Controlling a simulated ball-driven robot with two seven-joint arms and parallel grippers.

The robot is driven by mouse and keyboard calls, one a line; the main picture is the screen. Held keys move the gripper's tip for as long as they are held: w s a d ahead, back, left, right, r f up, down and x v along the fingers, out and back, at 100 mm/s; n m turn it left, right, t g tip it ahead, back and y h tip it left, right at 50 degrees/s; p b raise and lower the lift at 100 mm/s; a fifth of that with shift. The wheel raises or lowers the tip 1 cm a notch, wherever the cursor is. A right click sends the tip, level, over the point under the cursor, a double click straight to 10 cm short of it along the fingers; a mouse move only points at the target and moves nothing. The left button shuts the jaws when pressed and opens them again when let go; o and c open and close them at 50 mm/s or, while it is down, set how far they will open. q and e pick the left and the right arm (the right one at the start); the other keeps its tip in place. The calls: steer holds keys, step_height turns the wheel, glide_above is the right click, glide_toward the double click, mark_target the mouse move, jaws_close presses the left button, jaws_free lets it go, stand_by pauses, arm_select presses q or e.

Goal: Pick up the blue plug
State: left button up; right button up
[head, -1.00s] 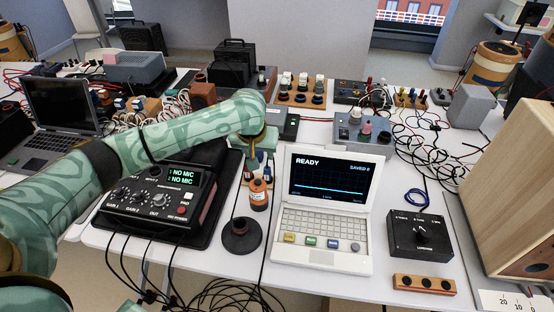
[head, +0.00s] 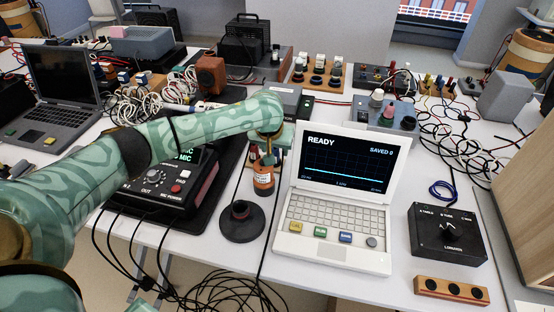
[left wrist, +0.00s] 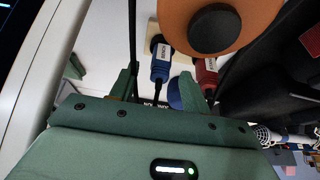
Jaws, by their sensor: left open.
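The blue plug (left wrist: 161,65) shows in the left wrist view with its label facing up, in front of a pale wooden block. It appears between the green fingers of my left gripper (left wrist: 156,84), which is open; I see no grip on it. A red plug (left wrist: 207,77) is just right of it. There the arm and bottle hide most of the plugs, and I cannot make out the blue one. My right gripper is not in view.
A black round stand (head: 241,222) is in front of the bottle. The white laptop (head: 338,205) is close on the right; the black mic box (head: 165,185) is on the left.

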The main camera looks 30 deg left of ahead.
arm_select(q)
steer(key=x, duration=0.2)
steer(key=shift+w+f+b, duration=0.15)
steer(key=shift+f+b, duration=0.2)
steer(key=shift+r, duration=0.3)
steer(key=shift+c, duration=0.4)
jaws_close()
